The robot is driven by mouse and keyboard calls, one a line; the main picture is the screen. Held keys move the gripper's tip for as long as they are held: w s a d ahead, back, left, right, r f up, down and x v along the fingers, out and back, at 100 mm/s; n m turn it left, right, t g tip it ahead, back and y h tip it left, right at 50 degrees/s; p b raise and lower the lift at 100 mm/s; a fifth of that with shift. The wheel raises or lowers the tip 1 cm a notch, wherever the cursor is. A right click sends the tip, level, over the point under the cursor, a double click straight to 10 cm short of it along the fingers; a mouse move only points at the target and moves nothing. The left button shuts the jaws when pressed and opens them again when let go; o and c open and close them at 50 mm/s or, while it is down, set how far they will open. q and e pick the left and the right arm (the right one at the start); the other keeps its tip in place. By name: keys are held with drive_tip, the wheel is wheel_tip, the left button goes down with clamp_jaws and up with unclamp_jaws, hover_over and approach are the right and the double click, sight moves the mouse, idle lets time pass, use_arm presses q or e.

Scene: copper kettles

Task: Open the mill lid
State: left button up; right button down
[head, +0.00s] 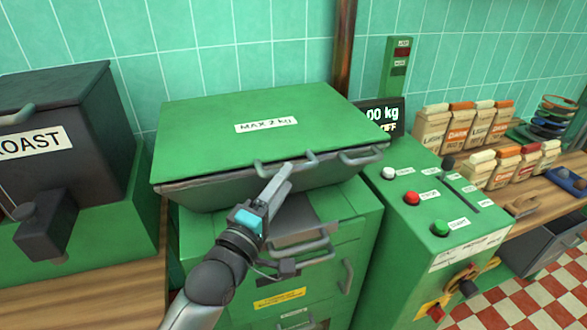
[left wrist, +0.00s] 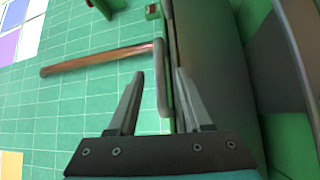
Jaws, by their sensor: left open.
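The mill lid (head: 225,105) is a flat green panel with a "MAX 2 kg" label, lying shut over the dark hopper (head: 215,195). Grey bar handles run along its front edge; one handle (head: 272,171) is at my left gripper (head: 287,170). My left gripper is open at this edge. In the left wrist view, a grey handle bar (left wrist: 161,85) shows between the two open fingers (left wrist: 158,75); I cannot tell whether they touch it. The fingers partly hide the handle in the head view. My right gripper is not in view.
A dark roaster box (head: 50,95) stands on the left. A green control panel (head: 430,205) with buttons is on the right, beside a shelf of coffee bags (head: 470,125). Drawers with handles (head: 295,265) lie below the hopper. A tiled wall stands close behind.

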use_arm(q)
drive_tip(key=shift+x, duration=2.25)
drive_tip(key=shift+c, duration=0.2)
clamp_jaws()
